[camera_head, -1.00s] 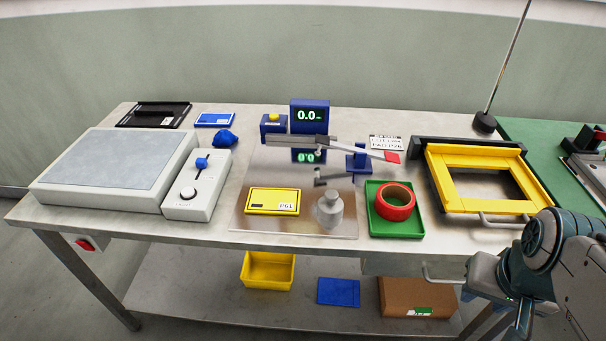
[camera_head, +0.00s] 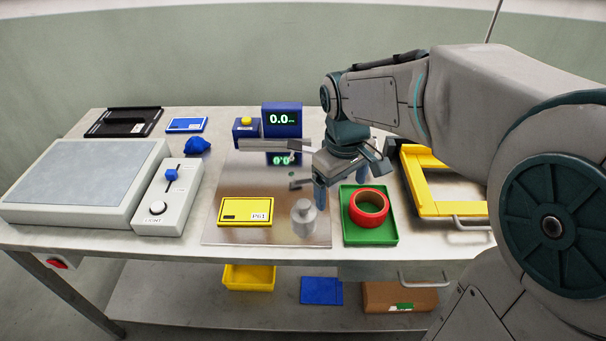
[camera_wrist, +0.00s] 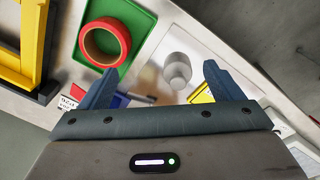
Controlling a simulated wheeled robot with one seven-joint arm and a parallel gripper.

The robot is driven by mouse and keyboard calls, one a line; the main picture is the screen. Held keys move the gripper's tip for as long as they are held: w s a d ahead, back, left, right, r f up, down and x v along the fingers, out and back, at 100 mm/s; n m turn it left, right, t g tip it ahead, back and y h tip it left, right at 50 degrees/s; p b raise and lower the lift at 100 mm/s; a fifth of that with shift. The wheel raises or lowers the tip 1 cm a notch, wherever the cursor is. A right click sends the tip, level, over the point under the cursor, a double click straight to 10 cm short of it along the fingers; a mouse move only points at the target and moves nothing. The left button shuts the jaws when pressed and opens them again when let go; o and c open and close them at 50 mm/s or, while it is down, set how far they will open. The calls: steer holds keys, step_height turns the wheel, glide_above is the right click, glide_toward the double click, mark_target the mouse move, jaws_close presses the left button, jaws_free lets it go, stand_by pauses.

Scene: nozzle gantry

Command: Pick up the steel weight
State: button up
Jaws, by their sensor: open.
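The steel weight (camera_head: 304,218) stands upright near the front of the shiny metal plate (camera_head: 240,238), between a yellow card marked P61 (camera_head: 246,211) and a green tray (camera_head: 370,238). It also shows in the wrist view (camera_wrist: 177,70), ahead of and between the fingertips. My gripper (camera_head: 341,188) is open and empty. It hangs above the plate, behind and a little right of the weight, apart from it. In the wrist view my gripper's two fingers (camera_wrist: 160,78) are spread wide.
A red tape roll (camera_head: 369,207) lies in the green tray. Behind are a blue display reading 0.0 (camera_head: 282,119) and a metal arm partly hidden by my gripper. A yellow frame (camera_head: 440,190) is at right. A grey control box (camera_head: 166,200) stands left.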

mark_target(303, 202)
steer(key=w+a+f+n+g+p, duration=0.1)
steer(key=w+a+n+p, duration=0.1)
steer(key=w+a+n, duration=0.5)
steer(key=shift+m+h, duration=0.4)
steer(key=shift+m, duration=0.1)
steer(key=f, duration=0.9)
steer(key=shift+w+a+f, duration=0.1)
steer(key=shift+w+a, duration=0.05)
steer(key=shift+a, duration=0.2)
steer(key=shift+s+d+f+p, duration=0.1)
steer(key=shift+f+p, duration=0.15)
steer(key=shift+f, duration=0.6)
steer(key=shift+s+d+f+p, duration=0.15)
steer(key=shift+f+p, duration=0.15)
steer(key=shift+f, duration=0.6)
steer(key=shift+s+d+f+p, duration=0.1)
steer(key=shift+f+p, duration=0.15)
steer(key=shift+f, duration=0.6)
steer(key=c, duration=1.3)
steer(key=shift+a, duration=0.1)
steer(key=c, duration=0.5)
steer(key=shift+o, duration=0.2)
steer(key=shift+w+r, duration=0.1)
steer(key=shift+r, duration=0.1)
